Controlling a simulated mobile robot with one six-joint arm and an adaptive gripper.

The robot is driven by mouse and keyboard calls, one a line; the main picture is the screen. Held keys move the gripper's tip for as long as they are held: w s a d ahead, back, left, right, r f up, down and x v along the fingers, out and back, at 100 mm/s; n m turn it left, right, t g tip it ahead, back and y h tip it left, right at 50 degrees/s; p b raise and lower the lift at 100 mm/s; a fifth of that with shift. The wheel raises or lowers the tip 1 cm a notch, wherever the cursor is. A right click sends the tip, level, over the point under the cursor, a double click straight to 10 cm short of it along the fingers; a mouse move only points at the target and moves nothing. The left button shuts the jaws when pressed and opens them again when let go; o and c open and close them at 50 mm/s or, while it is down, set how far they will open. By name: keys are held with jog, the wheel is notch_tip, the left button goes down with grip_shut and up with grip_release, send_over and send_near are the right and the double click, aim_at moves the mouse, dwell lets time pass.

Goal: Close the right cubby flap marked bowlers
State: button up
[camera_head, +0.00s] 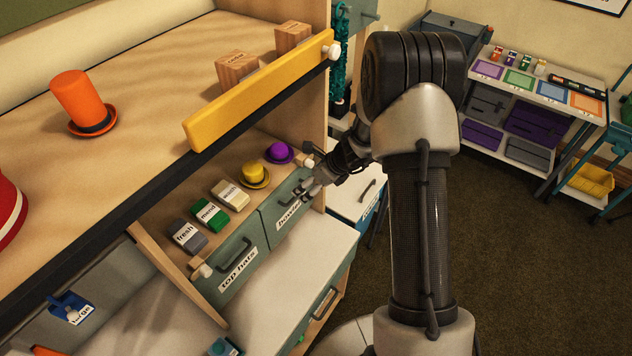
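The grey-green right flap marked bowlers (276,222) is at the front of the cubby shelf, roughly in line with the left flap marked top hats (222,284). Its dark handle (291,199) is near its top right. My gripper (306,188) is at the flap's upper right, close to this handle. I cannot tell whether it touches the handle or flap, or whether the fingers are open or shut. The gripper and wrist hide part of the flap's right end. How far the flap is tilted is hard to judge.
Behind the flaps are a yellow hat (253,173), a purple hat (279,152) and small labelled blocks (209,213). A yellow bar (262,92) runs along the shelf edge above. A white counter (307,254) lies below. Dark carpet (520,260) is open at right.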

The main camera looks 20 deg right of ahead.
jog(key=s+a+r+n+b, duration=0.95)
jog(key=s+n+b, duration=0.25)
jog(key=s+n, duration=0.15)
jog(key=s+d+f+n+h+b, duration=0.2)
jog(key=s+n+b, duration=0.4)
jog(key=s, duration=0.3)
jog(key=s+d+f+n+h+b, duration=0.1)
jog(key=s+f+n+b, duration=0.2)
jog(key=s+n+b, duration=0.3)
jog(key=s+n, duration=0.3)
jog(key=s, duration=0.1)
jog(key=shift+s+d+f+g+h+b, duration=0.3)
jog(key=shift+d+h, duration=0.1)
